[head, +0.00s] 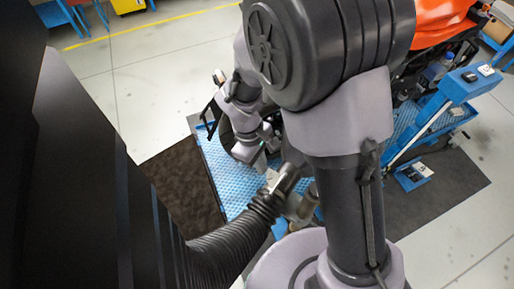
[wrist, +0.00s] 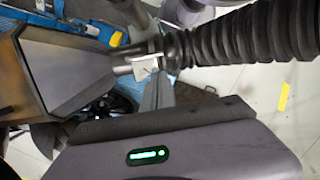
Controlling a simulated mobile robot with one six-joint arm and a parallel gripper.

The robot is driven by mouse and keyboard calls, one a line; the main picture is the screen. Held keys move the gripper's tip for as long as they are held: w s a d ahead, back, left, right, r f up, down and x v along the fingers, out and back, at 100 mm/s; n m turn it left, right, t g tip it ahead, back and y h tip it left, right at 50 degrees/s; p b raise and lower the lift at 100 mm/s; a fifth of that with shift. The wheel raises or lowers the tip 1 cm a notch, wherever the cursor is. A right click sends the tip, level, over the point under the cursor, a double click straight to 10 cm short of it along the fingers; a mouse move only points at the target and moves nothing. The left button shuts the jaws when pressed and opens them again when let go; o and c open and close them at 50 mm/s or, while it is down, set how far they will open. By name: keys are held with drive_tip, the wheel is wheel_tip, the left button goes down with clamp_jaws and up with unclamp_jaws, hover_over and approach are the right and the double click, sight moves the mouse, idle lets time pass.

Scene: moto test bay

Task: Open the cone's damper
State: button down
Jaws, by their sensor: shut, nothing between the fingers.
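The black ribbed hose (head: 235,240) ends in a grey metal cone (head: 287,180) low in the middle of the head view. A small pale plate (head: 271,178), which may be the damper's handle, sits at the cone's side. The damper's own position is hidden.
A blue lift platform (head: 225,175) lies beneath, with a motorcycle with an orange part (head: 440,18) on it. A blue stand (head: 455,88) is at the right. A dark mat (head: 185,185) surrounds the platform. Open floor (head: 150,95) lies beyond, with a yellow line (head: 150,28).

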drive_tip(key=p+v, duration=0.1)
drive_tip(key=v, duration=0.5)
drive_tip(key=shift+a+r, duration=0.1)
drive_tip(key=shift+r, duration=0.05)
